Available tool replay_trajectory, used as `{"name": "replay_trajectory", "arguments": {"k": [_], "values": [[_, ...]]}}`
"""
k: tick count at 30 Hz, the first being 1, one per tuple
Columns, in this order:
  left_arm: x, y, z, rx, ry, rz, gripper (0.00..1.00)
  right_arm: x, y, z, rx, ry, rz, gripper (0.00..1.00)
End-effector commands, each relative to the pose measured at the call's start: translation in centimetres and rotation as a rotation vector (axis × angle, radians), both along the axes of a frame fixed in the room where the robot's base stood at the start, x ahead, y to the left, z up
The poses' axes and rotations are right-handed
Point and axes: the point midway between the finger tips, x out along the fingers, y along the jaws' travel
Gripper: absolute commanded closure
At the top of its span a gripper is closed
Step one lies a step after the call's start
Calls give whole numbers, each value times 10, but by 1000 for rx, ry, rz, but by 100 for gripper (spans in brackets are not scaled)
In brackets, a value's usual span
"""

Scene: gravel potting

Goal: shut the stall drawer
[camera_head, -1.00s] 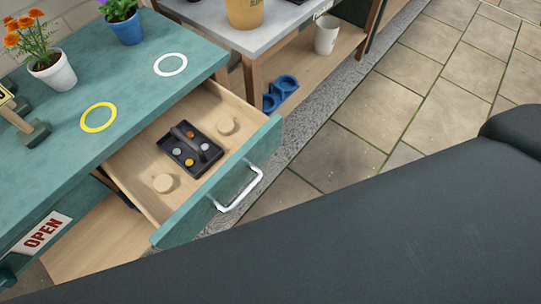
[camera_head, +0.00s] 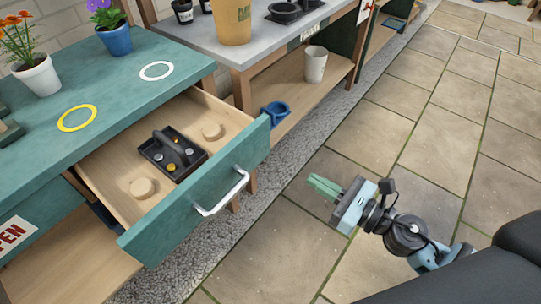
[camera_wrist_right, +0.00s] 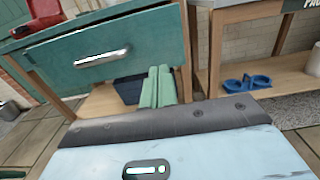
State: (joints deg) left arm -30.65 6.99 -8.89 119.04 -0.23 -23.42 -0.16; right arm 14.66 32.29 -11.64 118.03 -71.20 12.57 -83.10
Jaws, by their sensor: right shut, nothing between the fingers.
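The stall drawer (camera_head: 190,215) stands open, pulled out from under the green counter (camera_head: 135,95). Its front has a white metal handle (camera_head: 222,192). In the right wrist view the drawer front (camera_wrist_right: 140,45) and handle (camera_wrist_right: 102,58) show beyond the green fingers (camera_wrist_right: 158,88). My left gripper is not in view.
Flower pots (camera_head: 37,76) and yellow (camera_head: 77,117) and white rings are on the counter. Paving (camera_head: 430,130) at right is clear.

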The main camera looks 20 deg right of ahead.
Motion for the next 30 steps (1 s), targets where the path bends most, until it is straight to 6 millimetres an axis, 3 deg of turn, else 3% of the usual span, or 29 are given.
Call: {"name": "replay_trajectory", "arguments": {"k": [7,21,30], "values": [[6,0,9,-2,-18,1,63,16,11,2,6,1,-2,100],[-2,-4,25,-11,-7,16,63,82,59,3,8,1,-3,100],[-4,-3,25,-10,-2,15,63,109,79,0,6,5,-3,100]]}}
